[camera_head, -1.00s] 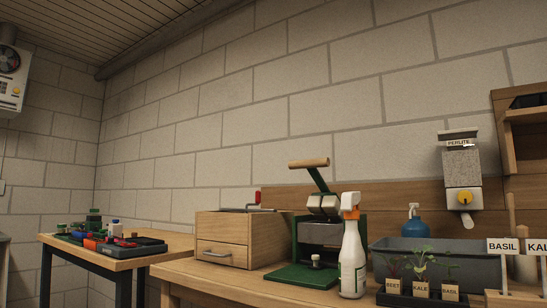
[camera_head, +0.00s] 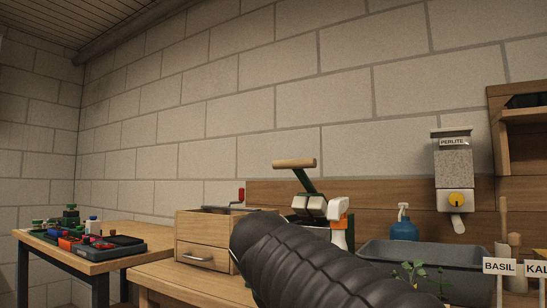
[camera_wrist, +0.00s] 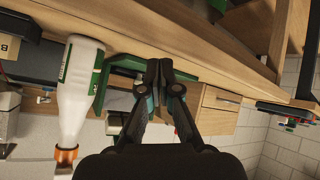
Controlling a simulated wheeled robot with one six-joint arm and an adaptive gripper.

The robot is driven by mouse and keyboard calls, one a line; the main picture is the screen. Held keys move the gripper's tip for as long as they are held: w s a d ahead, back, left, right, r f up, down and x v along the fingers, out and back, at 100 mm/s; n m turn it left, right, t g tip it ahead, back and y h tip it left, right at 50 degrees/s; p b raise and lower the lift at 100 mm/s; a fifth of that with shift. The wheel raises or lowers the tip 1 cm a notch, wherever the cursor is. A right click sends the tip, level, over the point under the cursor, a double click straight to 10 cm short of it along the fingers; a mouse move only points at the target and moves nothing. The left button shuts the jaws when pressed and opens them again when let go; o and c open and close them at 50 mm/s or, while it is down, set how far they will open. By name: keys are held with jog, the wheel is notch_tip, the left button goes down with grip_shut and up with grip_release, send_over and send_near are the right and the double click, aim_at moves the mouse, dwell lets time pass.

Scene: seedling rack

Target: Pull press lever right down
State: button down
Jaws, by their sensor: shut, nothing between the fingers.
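The press has a green lever arm with a wooden handle (camera_head: 294,164), which is raised and tilted in the head view. Pale metal blocks (camera_head: 309,206) sit at the lever's lower end. My black arm hides the press's base and front in the head view. In the wrist view, which is upside down, my gripper (camera_wrist: 158,66) is shut and empty. Its fingertips appear in front of the green press base (camera_wrist: 122,62); I cannot tell whether they touch it. The lever handle cannot be made out in the wrist view.
A white spray bottle (camera_wrist: 81,92) stands close beside my gripper; its orange head (camera_head: 338,213) shows near the lever. A wooden drawer box (camera_head: 203,240) stands left of the press. A grey trough (camera_head: 440,262) is at right, below a perlite dispenser (camera_head: 454,180).

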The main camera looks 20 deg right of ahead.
jog(key=w+d+r+m+t+h+p, duration=0.15)
jog(key=w+r, duration=0.35)
jog(key=r, duration=0.5)
jog(key=w+d+r+m+t+h+p, duration=0.1)
jog(key=w+r+m+h, duration=0.3)
jog(key=r, duration=0.7)
notch_tip(320, 180, up, 12)
jog(key=m+h+p, duration=0.3)
jog(key=p, duration=0.2)
send_over(292, 161)
jog(key=x, duration=0.2)
jog(key=shift+r+n, duration=0.2)
jog(key=shift+n, duration=0.05)
jog(key=shift+s+a+f+b, duration=0.25)
jog(key=shift+f+b, duration=0.1)
jog(key=shift+f, duration=0.25)
jog(key=shift+s+a+f+b, duration=0.2)
jog(key=shift+a+f+b, duration=0.15)
jog(key=shift+f, duration=0.2)
jog(key=shift+s+a+f+b, duration=0.1)
jog(key=shift+f+b, duration=0.05)
jog(key=shift+f, duration=0.25)
jog(key=shift+s+a+f+b, duration=0.1)
jog(key=shift+f+b, duration=0.05)
jog(key=shift+f, duration=0.25)
